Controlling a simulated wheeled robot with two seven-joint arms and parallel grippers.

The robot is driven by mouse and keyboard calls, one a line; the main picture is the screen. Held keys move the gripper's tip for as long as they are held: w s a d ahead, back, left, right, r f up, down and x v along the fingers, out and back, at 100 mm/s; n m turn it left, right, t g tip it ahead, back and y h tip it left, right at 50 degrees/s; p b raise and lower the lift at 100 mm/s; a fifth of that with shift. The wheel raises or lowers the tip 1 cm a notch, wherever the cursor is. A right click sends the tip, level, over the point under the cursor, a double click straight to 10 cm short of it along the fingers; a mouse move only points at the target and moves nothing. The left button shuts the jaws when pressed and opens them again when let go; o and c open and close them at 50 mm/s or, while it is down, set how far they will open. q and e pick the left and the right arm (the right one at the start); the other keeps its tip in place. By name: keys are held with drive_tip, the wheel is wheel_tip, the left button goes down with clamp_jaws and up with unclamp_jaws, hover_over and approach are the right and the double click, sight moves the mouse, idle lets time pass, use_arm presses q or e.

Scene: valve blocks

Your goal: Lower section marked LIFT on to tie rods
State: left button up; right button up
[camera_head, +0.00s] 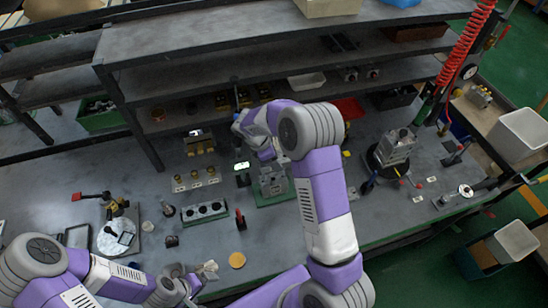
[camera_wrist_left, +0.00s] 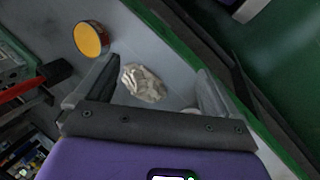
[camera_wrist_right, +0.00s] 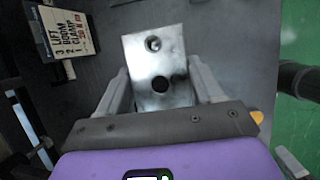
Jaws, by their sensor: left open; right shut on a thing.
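My right gripper (camera_wrist_right: 160,95) is shut on a silver metal block (camera_wrist_right: 155,65) with two round holes in its face. In the head view a grey block (camera_head: 272,181) shows below my right wrist, at a green base (camera_head: 274,199); my arm partly covers this spot. I cannot read a LIFT mark on the held block, make out tie rods, or tell whether the block touches anything below. A small sign (camera_wrist_right: 67,30) lists LIFT, BOOM and CLAMP beside numbers. My left gripper (camera_wrist_left: 150,90) is open near the front edge, with a crumpled pale lump (camera_wrist_left: 143,83) between its fingers, seemingly ungripped.
A yellow disc (camera_head: 237,260) lies near the front edge. A metal block assembly (camera_head: 396,147) stands on a dark round base at right. Shelves (camera_head: 200,60) rise behind.

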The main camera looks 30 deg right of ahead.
sight(210, 292)
use_arm(q)
drive_tip(key=shift+f+b, duration=1.6)
use_arm(e)
drive_tip(key=shift+f, duration=2.35)
